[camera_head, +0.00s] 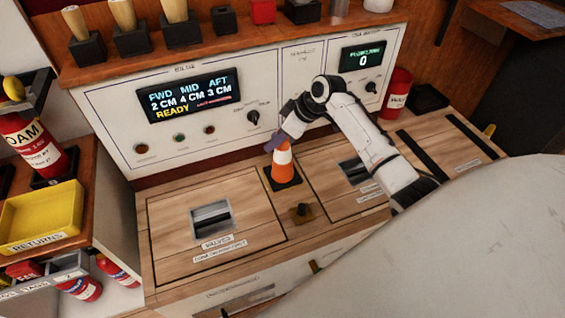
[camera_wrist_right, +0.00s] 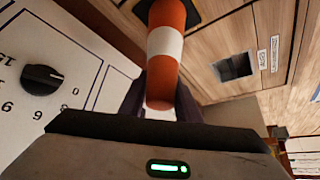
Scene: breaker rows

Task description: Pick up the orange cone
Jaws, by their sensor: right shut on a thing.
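The orange cone (camera_head: 284,166) with a white band stands upright on its dark square base on the wooden counter (camera_head: 180,190), in front of the white control panel. My right gripper (camera_head: 277,142) is at the cone's top and shut on it. In the right wrist view the cone (camera_wrist_right: 166,50) runs between the dark fingers (camera_wrist_right: 160,105), its tip toward the gripper body. Whether its base touches the counter or is slightly clear is hard to tell. My left gripper is not in view.
Hatches with recessed handles (camera_head: 211,215) lie on both sides. The panel (camera_head: 230,120) with knobs and displays stands close behind. A yellow returns tray (camera_head: 42,215) and red extinguishers (camera_head: 30,140) are at left.

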